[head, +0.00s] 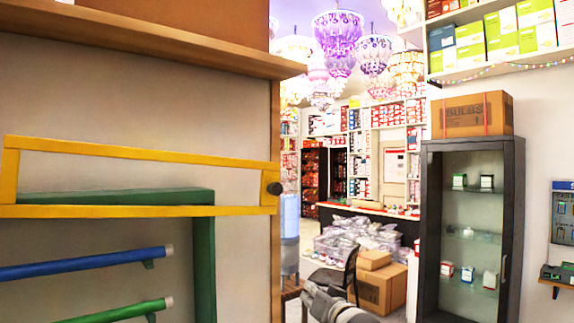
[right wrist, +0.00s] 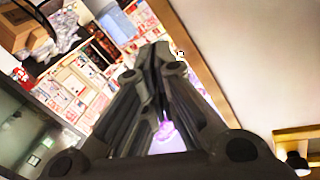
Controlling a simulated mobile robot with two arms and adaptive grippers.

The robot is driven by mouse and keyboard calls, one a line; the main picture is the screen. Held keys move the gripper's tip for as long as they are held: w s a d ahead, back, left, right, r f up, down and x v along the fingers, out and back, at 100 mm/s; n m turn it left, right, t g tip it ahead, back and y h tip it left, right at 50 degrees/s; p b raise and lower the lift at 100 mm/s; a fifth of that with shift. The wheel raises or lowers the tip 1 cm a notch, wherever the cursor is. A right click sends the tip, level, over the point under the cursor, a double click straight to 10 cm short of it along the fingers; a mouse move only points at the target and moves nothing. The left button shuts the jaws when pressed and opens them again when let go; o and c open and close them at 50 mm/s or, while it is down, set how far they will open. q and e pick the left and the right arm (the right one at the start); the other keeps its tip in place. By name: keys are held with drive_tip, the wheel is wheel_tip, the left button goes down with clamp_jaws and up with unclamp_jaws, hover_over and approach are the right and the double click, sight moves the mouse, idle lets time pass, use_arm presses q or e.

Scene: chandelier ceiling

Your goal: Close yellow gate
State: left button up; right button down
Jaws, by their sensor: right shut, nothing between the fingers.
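The yellow gate (head: 140,151) is a long flat frame in front of the pale wall panel at the left of the head view. A dark round knob (head: 274,188) sits at its right end, by the panel's wooden edge. In the right wrist view, a yellow-brown piece of the gate (right wrist: 297,133) and the knob (right wrist: 297,160) show at the lower right. My right gripper (head: 312,294) is at the bottom centre of the head view, below and right of the knob and apart from it. Its fingers (right wrist: 155,50) are shut and empty. My left gripper is out of view.
Green bars (head: 110,197) and a blue tube (head: 80,264) are on the panel near the gate. A wooden shelf (head: 150,40) juts out above. A dark glass cabinet (head: 470,230), cardboard boxes (head: 380,285) and a chair (head: 340,275) stand to the right.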

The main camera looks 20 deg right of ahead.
drive_tip(key=s+a+r+t+y+p, duration=0.1)
drive_tip(key=s+r, duration=0.1)
drive_tip(key=r, duration=0.8)
drive_tip(key=s+r+t+y, duration=0.1)
drive_tip(key=s+r, duration=0.1)
drive_tip(key=r, duration=0.7)
drive_tip(key=t+p, duration=0.1)
drive_tip(key=t, duration=0.1)
approach(278, 169)
drive_tip(key=s+d+r, duration=0.3)
drive_tip(key=s, duration=0.2)
drive_tip(key=shift+y, duration=0.4)
drive_tip(key=w+a+p, duration=0.1)
drive_tip(key=w+p, duration=0.1)
drive_tip(key=w, duration=0.1)
drive_tip(key=w+a+p, duration=0.1)
drive_tip(key=w+p, duration=0.2)
drive_tip(key=w+a+f+p, duration=0.1)
drive_tip(key=w+p, duration=0.1)
drive_tip(key=w, duration=0.1)
drive_tip(key=shift+w+a, duration=0.15)
drive_tip(key=shift+a, duration=0.05)
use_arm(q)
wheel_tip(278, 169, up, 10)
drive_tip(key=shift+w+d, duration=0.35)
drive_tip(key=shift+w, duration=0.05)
use_arm(e)
drive_tip(key=shift+f, duration=0.15)
drive_tip(key=shift+f, duration=0.1)
